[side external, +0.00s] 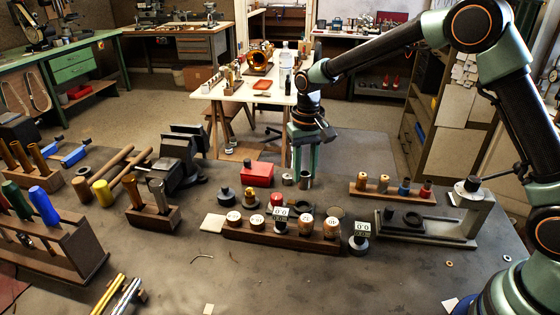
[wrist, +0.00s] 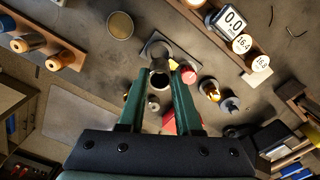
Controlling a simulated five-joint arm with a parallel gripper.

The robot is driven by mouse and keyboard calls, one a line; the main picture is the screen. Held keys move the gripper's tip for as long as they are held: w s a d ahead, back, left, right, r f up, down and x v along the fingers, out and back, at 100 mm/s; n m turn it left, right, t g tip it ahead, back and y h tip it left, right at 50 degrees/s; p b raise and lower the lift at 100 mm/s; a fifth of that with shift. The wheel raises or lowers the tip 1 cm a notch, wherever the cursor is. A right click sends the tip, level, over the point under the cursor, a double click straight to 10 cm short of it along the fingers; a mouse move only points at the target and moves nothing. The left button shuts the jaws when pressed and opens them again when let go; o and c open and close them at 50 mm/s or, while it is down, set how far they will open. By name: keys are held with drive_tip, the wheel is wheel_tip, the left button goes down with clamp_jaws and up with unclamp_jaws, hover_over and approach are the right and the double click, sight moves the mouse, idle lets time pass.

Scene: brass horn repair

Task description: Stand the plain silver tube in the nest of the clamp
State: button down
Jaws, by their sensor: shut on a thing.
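A plain silver tube (side external: 306,181) is upright between the fingers of my gripper (side external: 302,168). In the wrist view my gripper (wrist: 160,88) is shut on the tube (wrist: 160,80), whose round open mouth shows. I cannot tell whether its lower end touches the bench. The grey fixture with a tall post and black knob (side external: 480,208) at the right looks like the clamp. A dark ring sits on its base. My gripper is well to its left. The wrist view shows a dark plate with a round ring (wrist: 157,47) just beyond the tube.
A red box (side external: 257,173) and a short silver cylinder (side external: 287,179) are close on the left.

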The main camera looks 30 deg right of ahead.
sight(304, 186)
drive_tip(key=shift+f, duration=0.1)
drive_tip(key=shift+f, duration=2.3)
drive_tip(key=shift+f, duration=1.3)
drive_tip(key=c, duration=0.5)
unclamp_jaws()
drive_tip(key=o, duration=0.3)
drive_tip(key=shift+r, duration=0.1)
drive_tip(key=shift+r, duration=3.45)
